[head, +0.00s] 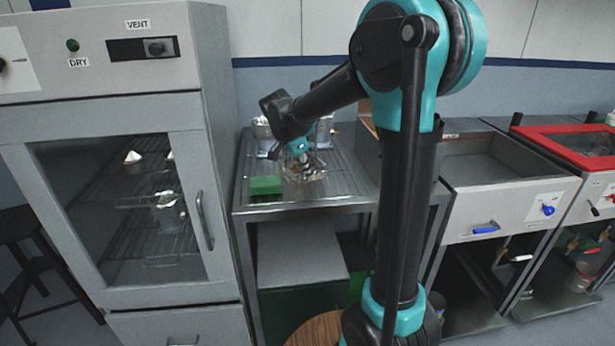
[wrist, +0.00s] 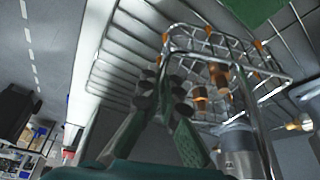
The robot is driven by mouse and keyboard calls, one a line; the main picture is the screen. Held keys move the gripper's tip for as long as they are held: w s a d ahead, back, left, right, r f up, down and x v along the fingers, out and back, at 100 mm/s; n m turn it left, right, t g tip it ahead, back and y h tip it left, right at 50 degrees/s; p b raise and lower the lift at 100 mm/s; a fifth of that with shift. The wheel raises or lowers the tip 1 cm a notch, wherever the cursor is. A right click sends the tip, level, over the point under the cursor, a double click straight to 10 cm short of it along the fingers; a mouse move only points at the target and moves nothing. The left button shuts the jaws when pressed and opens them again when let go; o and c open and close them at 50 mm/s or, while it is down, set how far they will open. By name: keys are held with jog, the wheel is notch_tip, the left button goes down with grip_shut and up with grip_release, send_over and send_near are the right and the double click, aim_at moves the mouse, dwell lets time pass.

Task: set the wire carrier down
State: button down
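The wire carrier (head: 308,174) is a thin metal wire basket with a tall wire handle, over the ribbed metal table. In the wrist view the carrier (wrist: 225,72) shows orange-brown pieces in and on its grid. My gripper (head: 299,158) is at the carrier's handle, above the basket. In the wrist view my gripper (wrist: 162,88) has its dark fingers with green pads close together on the handle wire. The exact contact is partly hidden by the fingers. I cannot tell whether the carrier's bottom touches the table.
A green block (head: 265,186) lies on the metal table (head: 340,186), left of the carrier. Metal containers (head: 324,131) stand behind my gripper. A drying cabinet (head: 110,160) stands left and a sink basin (head: 490,160) right. Table space to the carrier's right looks free.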

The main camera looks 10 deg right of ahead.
jog(key=shift+f, duration=0.8)
jog(key=shift+f, duration=0.1)
jog(key=c, duration=1.7)
grip_release()
jog(key=v, duration=1.2)
